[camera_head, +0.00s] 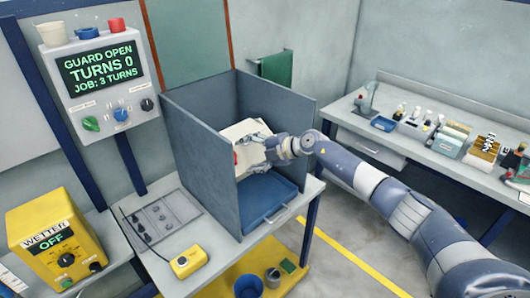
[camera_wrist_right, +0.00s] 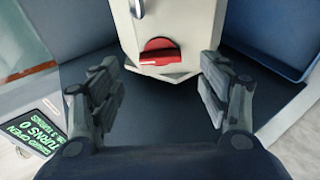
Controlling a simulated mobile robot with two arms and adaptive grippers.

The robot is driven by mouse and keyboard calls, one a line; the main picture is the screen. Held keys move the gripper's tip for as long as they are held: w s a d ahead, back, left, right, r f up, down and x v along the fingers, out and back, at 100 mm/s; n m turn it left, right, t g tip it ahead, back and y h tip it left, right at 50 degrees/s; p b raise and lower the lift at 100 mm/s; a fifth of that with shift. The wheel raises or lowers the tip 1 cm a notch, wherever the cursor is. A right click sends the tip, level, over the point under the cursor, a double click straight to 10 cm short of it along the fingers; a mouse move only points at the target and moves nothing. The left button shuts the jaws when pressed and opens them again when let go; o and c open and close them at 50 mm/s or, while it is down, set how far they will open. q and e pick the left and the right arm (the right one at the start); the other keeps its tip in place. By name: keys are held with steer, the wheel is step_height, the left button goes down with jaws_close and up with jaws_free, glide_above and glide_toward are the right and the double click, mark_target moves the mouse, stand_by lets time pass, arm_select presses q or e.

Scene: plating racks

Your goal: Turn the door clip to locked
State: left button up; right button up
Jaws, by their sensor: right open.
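The door clip looks to be the red knob (camera_wrist_right: 158,52) on the end face of a cream box (camera_wrist_right: 185,25) in the right wrist view. Its grip bar lies roughly crosswise in that picture. In the head view only a small red edge of the clip (camera_head: 236,158) shows beside the cream box (camera_head: 240,131). My right gripper (camera_wrist_right: 160,88) is open and empty, its fingers on either side of the clip and apart from it. In the head view the right gripper (camera_head: 266,150) reaches into the grey booth and partly hides the box. My left gripper is out of view.
The grey booth (camera_head: 200,150) has high side walls around the box, with a blue tray (camera_head: 262,198) at its front. A display (camera_head: 98,66) reads "GUARD OPEN, TURNS 0, JOB: 3 TURNS". A yellow pendant (camera_head: 188,262) lies on the bench in front.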

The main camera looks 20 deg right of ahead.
steer(key=v, duration=0.6)
steer(key=shift+s+r, duration=0.15)
steer(key=shift+s, duration=0.15)
steer(key=shift+d, duration=0.15)
